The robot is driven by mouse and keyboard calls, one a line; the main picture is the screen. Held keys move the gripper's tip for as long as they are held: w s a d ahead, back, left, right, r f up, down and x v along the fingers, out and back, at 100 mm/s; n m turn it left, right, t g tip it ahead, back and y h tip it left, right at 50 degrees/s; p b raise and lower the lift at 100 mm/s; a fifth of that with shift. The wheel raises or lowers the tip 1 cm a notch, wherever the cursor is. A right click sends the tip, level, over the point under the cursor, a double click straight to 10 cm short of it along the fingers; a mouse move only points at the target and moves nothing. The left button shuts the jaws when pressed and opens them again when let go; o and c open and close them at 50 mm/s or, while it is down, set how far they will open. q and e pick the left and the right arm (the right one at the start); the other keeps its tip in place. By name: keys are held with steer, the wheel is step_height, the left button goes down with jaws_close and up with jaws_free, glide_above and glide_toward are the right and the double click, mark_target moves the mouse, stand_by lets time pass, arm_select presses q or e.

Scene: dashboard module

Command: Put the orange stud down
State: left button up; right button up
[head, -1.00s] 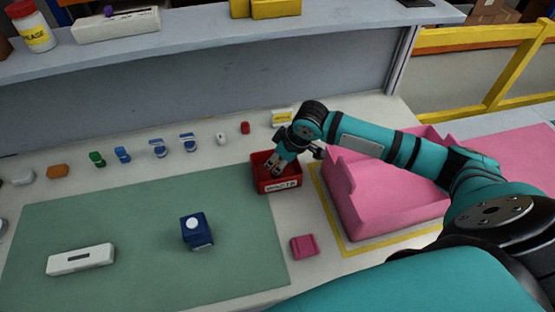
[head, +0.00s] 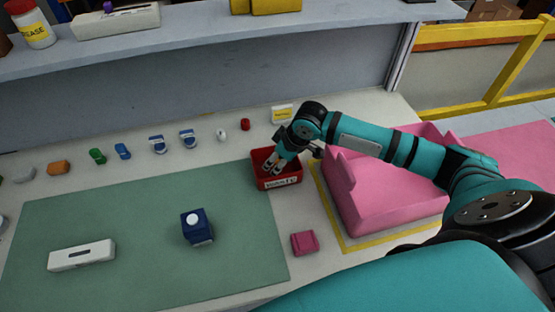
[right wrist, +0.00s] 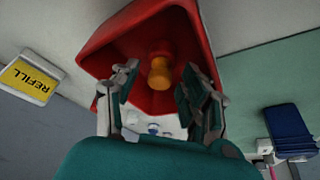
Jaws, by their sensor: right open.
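The orange stud (right wrist: 159,72) shows in the right wrist view, inside the red bin (right wrist: 92,48), near the bin's far wall and beyond my fingers. In the head view the red bin (head: 279,183), with a white label on its front, stands on the table left of the pink tray. The stud cannot be made out there. My right gripper (head: 270,168) reaches down into the bin. In the right wrist view its two fingers (right wrist: 150,88) are spread apart with nothing held between them. My left gripper is not in view.
A pink tray (head: 385,207) stands right of the bin, and a yellow refill sign (head: 282,114) behind it. A blue block (head: 196,227) and a white bar (head: 82,256) lie on the green mat (head: 140,235). Several small parts line the back. A pink piece (head: 304,243) lies in front.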

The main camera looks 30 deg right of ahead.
steer(key=shift+r, duration=0.25)
steer(key=b+v, duration=0.1)
steer(key=v, duration=1.1)
steer(key=shift+r, duration=0.2)
steer(key=shift+f, duration=0.1)
